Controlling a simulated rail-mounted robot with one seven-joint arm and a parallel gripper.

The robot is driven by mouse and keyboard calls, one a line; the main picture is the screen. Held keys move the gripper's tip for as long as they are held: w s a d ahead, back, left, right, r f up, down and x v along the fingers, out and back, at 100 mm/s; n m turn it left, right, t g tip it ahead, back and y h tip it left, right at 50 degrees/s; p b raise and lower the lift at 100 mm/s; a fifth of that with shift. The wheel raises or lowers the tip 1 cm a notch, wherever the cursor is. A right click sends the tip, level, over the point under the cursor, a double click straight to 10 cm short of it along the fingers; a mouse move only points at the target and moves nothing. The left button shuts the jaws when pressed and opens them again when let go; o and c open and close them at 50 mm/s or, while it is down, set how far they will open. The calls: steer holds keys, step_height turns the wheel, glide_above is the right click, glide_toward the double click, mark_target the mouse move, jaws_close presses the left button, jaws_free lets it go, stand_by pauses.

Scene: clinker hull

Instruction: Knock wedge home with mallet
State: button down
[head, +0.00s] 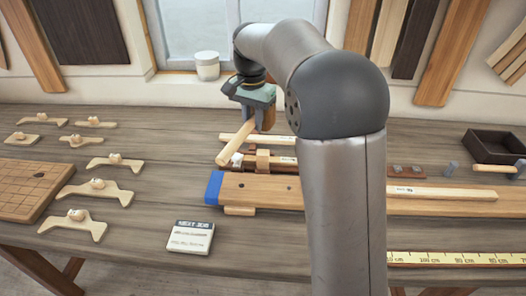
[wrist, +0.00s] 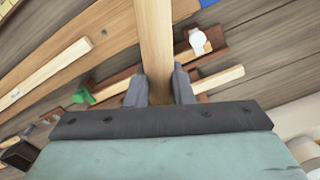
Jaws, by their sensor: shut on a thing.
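My gripper (head: 258,112) is shut on a light wooden bar, which looks like the mallet's handle (head: 236,143), above the bench left of my arm. The bar slants down to the left in the head view. In the wrist view the handle (wrist: 155,42) runs up between both fingers (wrist: 159,88) and out of the frame, so its far end is hidden there. Below it, a small upright wooden block (head: 262,160) stands across narrow strips, with a pale tag-like piece (head: 237,159) to its left. I cannot tell which small piece is the wedge.
A long plank (head: 255,194) with a blue end lies in front. Several small wooden clamps (head: 97,188), a grid board (head: 30,189) and a note card (head: 190,237) are to the left. A dark tray (head: 497,146) and a hammer (head: 495,169) are at right. My arm hides the middle.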

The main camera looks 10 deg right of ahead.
steer(key=shift+w, duration=0.15)
stand_by(0.5)
steer(key=f, duration=1.1)
steer(key=shift+s+f, duration=0.1)
steer(key=shift+s, duration=0.25)
step_height(320, 180, up, 12)
steer(key=shift+w+f, duration=0.1)
steer(key=shift+f, duration=0.3)
steer(key=shift+w+f, duration=0.1)
steer(key=shift+w, duration=0.1)
steer(key=shift+s, duration=0.2)
steer(key=shift+w, duration=0.15)
